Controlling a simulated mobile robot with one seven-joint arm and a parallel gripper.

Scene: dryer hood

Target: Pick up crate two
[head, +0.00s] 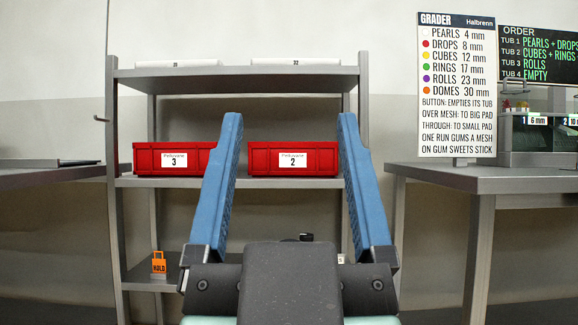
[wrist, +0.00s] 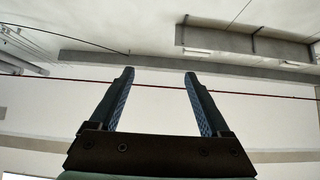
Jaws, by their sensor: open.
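Crate two (head: 293,171) is a red crate with a white label reading "2". It stands on the middle shelf of a grey metal rack in the head view. My gripper (head: 288,118) is open and empty in front of the rack, its two blue fingers pointing up. Crate two shows between the fingers, farther back, with no contact visible. In the wrist view my gripper (wrist: 159,72) is also open, facing the wall and ceiling, and no crate is seen there.
A red crate labelled "3" (head: 150,157) stands left of crate two. The rack's top shelf (head: 235,78) holds pale items labelled 31 and 32. Tables flank the rack; the right table (head: 500,180) carries a grader sign (head: 457,86).

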